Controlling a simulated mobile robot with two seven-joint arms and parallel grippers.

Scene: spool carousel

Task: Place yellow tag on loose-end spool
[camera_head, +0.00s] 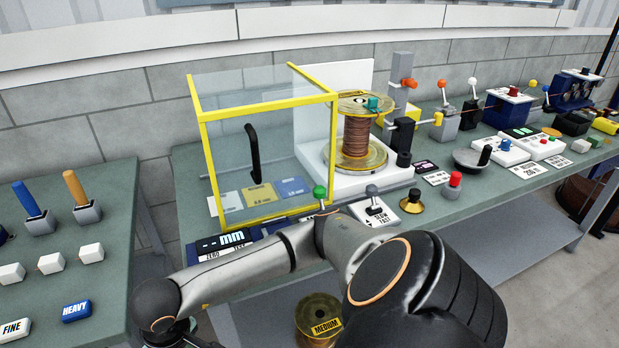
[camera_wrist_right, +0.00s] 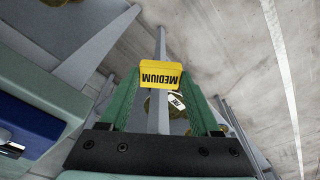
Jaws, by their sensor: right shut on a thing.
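In the right wrist view, my right gripper (camera_wrist_right: 160,88) is shut on a yellow tag (camera_wrist_right: 160,76) that reads MEDIUM upside down. Its green fingers grip the tag from both sides. In the head view this gripper is outside the picture or hidden by my arm. A golden spool (camera_head: 303,311) stands low beyond my arm, below the bench, with a yellow MEDIUM label (camera_head: 327,328) in front of it. I cannot tell whether this is the same tag. A copper-wound spool (camera_head: 357,136) stands on the bench. No loose wire end is clear. My left gripper is not in view.
A yellow-framed clear box (camera_head: 264,210) stands on the bench (camera_head: 196,170), beside levers and knobs. Another bench (camera_head: 105,215) with switches is at the left. In the wrist view, a white tag (camera_wrist_right: 176,101) hangs by golden discs behind the held tag.

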